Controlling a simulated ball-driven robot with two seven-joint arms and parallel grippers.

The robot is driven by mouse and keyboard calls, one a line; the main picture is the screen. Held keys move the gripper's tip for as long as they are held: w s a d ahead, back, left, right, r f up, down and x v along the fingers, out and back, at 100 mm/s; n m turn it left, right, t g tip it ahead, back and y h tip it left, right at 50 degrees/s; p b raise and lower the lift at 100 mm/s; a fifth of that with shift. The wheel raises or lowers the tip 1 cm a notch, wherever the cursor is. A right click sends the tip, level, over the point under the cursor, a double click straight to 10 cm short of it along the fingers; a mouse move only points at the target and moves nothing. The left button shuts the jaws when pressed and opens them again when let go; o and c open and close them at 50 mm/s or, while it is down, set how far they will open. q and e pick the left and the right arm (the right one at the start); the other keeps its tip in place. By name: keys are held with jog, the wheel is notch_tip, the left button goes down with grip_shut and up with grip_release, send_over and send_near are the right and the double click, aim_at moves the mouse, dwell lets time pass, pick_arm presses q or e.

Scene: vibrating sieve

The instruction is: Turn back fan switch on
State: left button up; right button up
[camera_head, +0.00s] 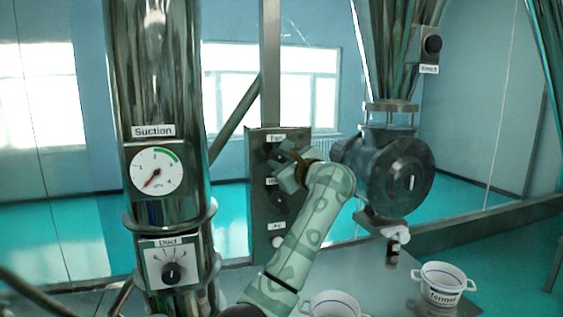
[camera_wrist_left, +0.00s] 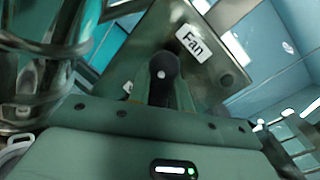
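The grey control panel (camera_head: 258,215) stands mid-picture in the head view, with a "Fan" label (camera_head: 276,137) at its top. My left arm comes up from the bottom, and my left gripper (camera_head: 287,168) is at the upper part of the panel, partly covering the controls there. In the left wrist view the dark round fan switch (camera_wrist_left: 164,66) with a pale dot sits beside the "Fan" label (camera_wrist_left: 193,41), straight ahead of the gripper. I cannot tell whether the gripper touches it. My right gripper is not in view.
A steel column with a suction gauge (camera_head: 155,171) and a duct dial (camera_head: 171,272) stands to the left. A round grey machine housing (camera_head: 398,175) stands right of the panel. A white labelled bucket (camera_head: 441,285) and another white container (camera_head: 335,305) are at lower right.

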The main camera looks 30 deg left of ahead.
pick_arm(q)
grip_shut()
jog(key=m, duration=0.3)
jog(key=shift+y, duration=0.3)
jog(key=m+t, duration=0.1)
jog(key=m, duration=0.2)
jog(key=shift+d+r+p, duration=0.1)
jog(key=shift+p, duration=0.3)
jog(key=m+p, duration=0.2)
jog(key=m, duration=0.1)
jog(key=shift+w+r+m+t+y, duration=0.1)
jog(key=shift+m+t+y, duration=0.2)
jog(key=shift+m+t, duration=0.1)
jog(key=shift+m+t+p, duration=0.5)
jog(key=shift+m+p, duration=0.6)
jog(key=shift+m, duration=0.6)
